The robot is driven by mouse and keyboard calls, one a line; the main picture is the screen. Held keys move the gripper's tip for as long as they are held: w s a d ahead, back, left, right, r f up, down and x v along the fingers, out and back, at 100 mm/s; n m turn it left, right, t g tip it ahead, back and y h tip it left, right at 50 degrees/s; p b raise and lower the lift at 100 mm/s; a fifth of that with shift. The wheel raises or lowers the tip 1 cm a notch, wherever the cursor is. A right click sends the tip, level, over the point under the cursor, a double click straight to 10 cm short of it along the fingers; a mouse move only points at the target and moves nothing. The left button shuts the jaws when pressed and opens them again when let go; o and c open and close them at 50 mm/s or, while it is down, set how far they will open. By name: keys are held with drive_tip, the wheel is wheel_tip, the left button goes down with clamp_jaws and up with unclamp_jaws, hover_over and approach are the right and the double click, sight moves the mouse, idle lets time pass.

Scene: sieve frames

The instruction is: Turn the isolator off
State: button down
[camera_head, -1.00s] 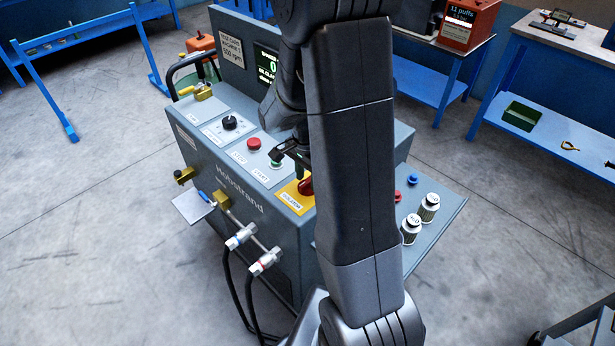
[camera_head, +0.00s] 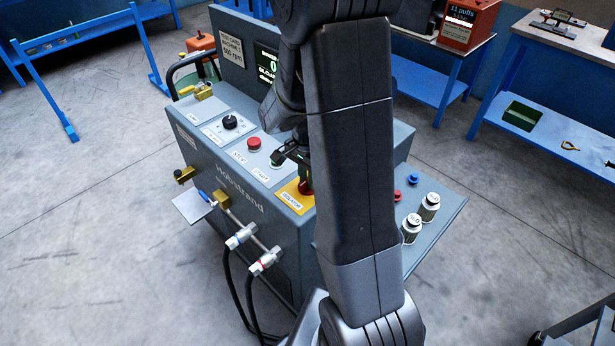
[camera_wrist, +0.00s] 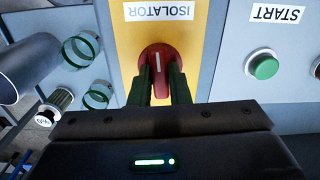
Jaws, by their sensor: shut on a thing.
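The isolator is a red rotary knob (camera_wrist: 157,60) with a white line, on a yellow plate (camera_wrist: 203,15) labelled ISOLATOR. In the wrist view the white line runs up and down the picture. My gripper (camera_wrist: 161,84) has its two dark green fingers on either side of the knob's handle, shut on it. In the head view the yellow plate (camera_head: 291,199) is at the front right of the grey machine's sloped panel. The red knob (camera_head: 305,187) shows just below my gripper (camera_head: 300,170), and my arm hides part of it.
A green START button (camera_wrist: 264,65) sits beside the isolator plate. A red stop button (camera_head: 254,143) and a black dial (camera_head: 230,122) are further left on the panel. Small jars (camera_head: 429,207) stand on a side shelf to the right.

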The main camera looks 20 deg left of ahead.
drive_tip(key=n, duration=0.3)
drive_tip(key=shift+n+b, duration=0.35)
drive_tip(key=shift+n, duration=0.05)
drive_tip(key=n, duration=0.4)
drive_tip(key=shift+n+b, duration=0.3)
drive_tip(key=shift+b, duration=0.05)
drive_tip(key=n, duration=0.4)
drive_tip(key=shift+n, duration=0.3)
drive_tip(key=shift+n+b, duration=0.35)
drive_tip(key=shift+n, duration=1.65)
drive_tip(key=c, duration=1.4)
unclamp_jaws()
drive_tip(key=shift+o, duration=0.2)
